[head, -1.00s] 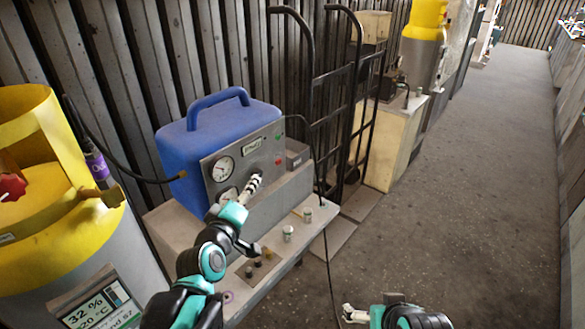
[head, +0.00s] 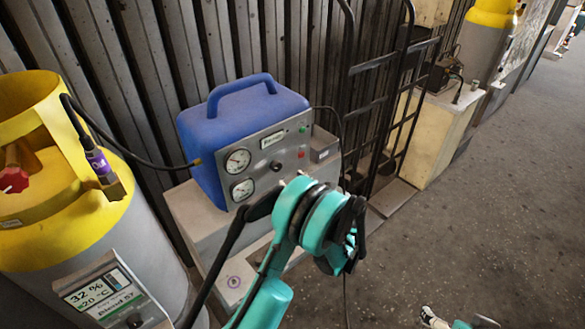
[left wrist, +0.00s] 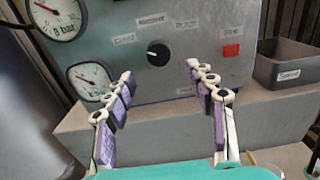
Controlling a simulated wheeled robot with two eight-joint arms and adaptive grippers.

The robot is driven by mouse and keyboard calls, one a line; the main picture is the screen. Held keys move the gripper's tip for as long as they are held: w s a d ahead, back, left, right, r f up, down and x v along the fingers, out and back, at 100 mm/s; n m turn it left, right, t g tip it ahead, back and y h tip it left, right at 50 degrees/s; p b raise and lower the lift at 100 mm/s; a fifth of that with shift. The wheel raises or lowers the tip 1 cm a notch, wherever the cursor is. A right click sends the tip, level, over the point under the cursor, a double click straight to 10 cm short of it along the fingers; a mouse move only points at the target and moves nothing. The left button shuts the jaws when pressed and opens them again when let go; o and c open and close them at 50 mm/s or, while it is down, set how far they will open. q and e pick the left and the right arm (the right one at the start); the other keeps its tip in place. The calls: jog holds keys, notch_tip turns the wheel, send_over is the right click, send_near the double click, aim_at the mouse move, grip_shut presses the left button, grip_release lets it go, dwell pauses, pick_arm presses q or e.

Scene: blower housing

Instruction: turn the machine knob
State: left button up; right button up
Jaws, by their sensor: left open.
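The blue machine (head: 240,125) stands on a grey ledge and has a grey front panel with two gauges. Its knob (head: 276,166), a small black dial with a white mark, sits mid-panel; it also shows in the left wrist view (left wrist: 158,53). My left gripper (left wrist: 158,69) is open and empty, with its fingers pointing at the panel, one to each side below the knob and apart from it. In the head view my left arm hides most of that gripper. My right gripper (head: 434,319) shows only partly at the bottom edge, away from the machine.
A yellow-topped gas cylinder (head: 110,235) with a hose to the machine stands at the left. A small grey bin (left wrist: 285,65) sits right of the panel. A black hand truck (head: 380,100) and a cream cabinet (head: 440,125) stand behind. The floor at right is clear.

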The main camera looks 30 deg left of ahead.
aim_at(278, 168)
pick_arm(q)
jog(key=b+x, duration=0.1)
jog(key=x, duration=0.6)
jog(key=shift+r, duration=0.1)
jog(key=shift+s, duration=0.1)
jog(key=c, duration=1.1)
